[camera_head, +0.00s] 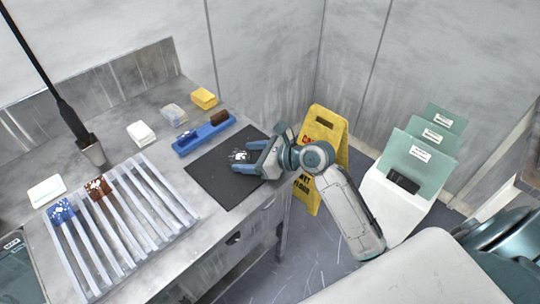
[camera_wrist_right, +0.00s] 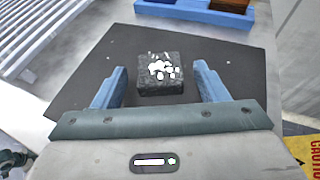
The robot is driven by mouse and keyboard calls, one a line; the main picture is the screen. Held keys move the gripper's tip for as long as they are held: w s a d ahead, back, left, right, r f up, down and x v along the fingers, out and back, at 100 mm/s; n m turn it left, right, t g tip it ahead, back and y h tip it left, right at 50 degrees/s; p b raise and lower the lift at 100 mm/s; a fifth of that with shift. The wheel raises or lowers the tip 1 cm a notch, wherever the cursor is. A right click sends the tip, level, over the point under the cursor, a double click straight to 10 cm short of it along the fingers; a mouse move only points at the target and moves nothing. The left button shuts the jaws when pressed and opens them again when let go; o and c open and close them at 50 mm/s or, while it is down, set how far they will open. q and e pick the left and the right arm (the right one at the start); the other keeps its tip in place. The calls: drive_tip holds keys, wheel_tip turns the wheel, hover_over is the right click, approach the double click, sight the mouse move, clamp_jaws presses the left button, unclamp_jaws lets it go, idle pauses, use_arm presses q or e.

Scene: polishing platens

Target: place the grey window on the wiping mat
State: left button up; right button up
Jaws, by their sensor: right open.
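The grey window, a dark grey block with white patches on top (camera_wrist_right: 160,72), lies on the black wiping mat (camera_wrist_right: 220,100). In the head view, the grey window (camera_head: 241,156) sits near the middle of the mat (camera_head: 222,189). My right gripper (camera_head: 237,163) is low over the mat with its blue fingers open. In the right wrist view, the fingers of my right gripper (camera_wrist_right: 160,82) stand on either side of the block, with a gap on each side. My left gripper is not in view.
A blue tray (camera_head: 190,146) lies behind the mat with a brown block (camera_head: 219,117) at its end. A slatted rack (camera_head: 150,209) holds a blue and a brown block at left. A yellow sign (camera_head: 325,121) stands beyond the table edge.

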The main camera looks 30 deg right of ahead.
drive_tip(key=v, duration=1)
drive_tip(key=shift+s+d+r, duration=0.2)
drive_tip(key=shift+r, duration=0.1)
